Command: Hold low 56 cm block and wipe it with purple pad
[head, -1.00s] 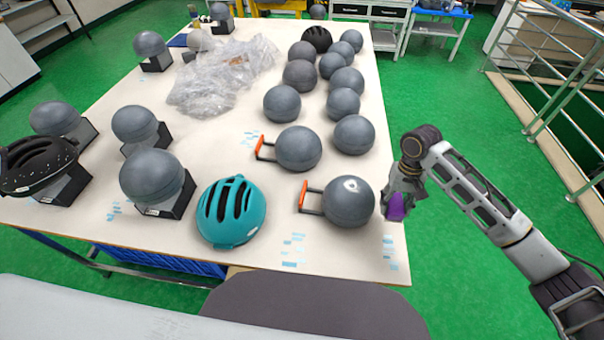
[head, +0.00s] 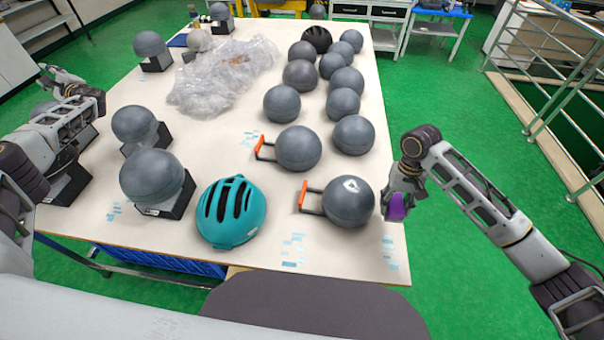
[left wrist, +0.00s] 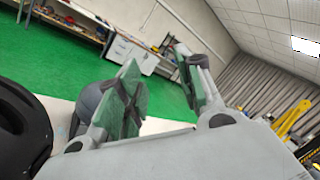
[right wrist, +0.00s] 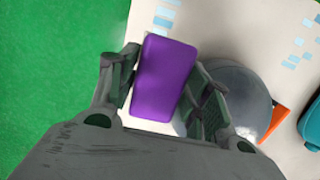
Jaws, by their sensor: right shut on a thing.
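Two grey ball-shaped blocks with orange handles stand at the table's right front: the near one (head: 349,202) has a pale patch on top, the far one (head: 298,149) has none visible. I cannot read any size, so I cannot tell which is the 56 cm block. My right gripper (head: 400,198) is shut on the purple pad (right wrist: 165,78), just right of the near block and apart from it in the head view. The pad also shows in the head view (head: 397,207). My left gripper (head: 62,76) is open and empty at the table's left side; its spread fingers show in the left wrist view (left wrist: 162,84).
A teal helmet (head: 232,212) lies left of the near handled block. Grey balls on black bases (head: 152,178) stand at left, partly behind my left arm. Several grey balls (head: 342,104) and crumpled plastic wrap (head: 220,78) lie farther back. Bare tabletop (head: 225,135) lies in the middle.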

